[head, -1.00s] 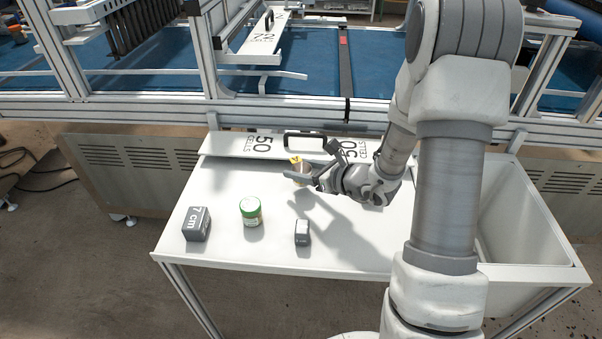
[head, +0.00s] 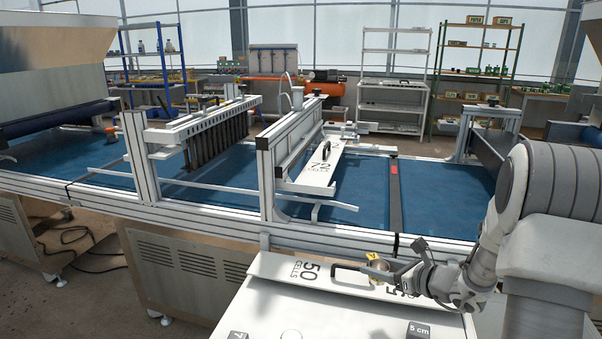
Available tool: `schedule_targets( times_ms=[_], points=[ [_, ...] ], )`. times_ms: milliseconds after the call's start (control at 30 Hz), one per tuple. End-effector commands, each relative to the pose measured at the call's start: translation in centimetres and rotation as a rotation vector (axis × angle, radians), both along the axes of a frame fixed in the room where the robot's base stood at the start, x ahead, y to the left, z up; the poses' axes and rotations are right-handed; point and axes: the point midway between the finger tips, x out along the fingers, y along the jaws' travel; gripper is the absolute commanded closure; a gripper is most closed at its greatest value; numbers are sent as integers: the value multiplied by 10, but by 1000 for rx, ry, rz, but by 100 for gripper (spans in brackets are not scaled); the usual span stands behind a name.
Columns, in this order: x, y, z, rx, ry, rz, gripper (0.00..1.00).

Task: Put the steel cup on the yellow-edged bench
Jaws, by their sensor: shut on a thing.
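My gripper (head: 392,271) is at the lower right of the head view, shut on a small steel cup (head: 379,267) with something yellow at its top. The cup is small here and partly covered by the fingers. I cannot make out a yellow-edged bench for certain in this view.
The seeder line with its blue belt (head: 230,188) and metal rail runs across behind the table. A plate marked 72 (head: 322,172) lies on it. A 5 cm block (head: 419,331) stands on the table.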

Motion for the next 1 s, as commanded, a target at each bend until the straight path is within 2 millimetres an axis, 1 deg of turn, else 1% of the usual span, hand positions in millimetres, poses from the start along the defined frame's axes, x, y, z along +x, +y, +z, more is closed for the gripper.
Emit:
schedule_targets(
  times_ms=[33, 100, 200, 433, 500, 667, 1000],
  points=[
    [-8, 13, 2, 5, -1, -5, 97],
    [-21, 29, 4, 7, -3, -19, 97],
    [-39, 49, 5, 6, -2, -40, 97],
    [-79, 80, 3, -11, 12, -83, 97],
    [-78, 78, 16, -12, 12, -87, 97],
    [-77, 78, 32, -11, 14, -84, 97],
    [-76, 78, 76, -9, 14, -82, 97]
  ],
)
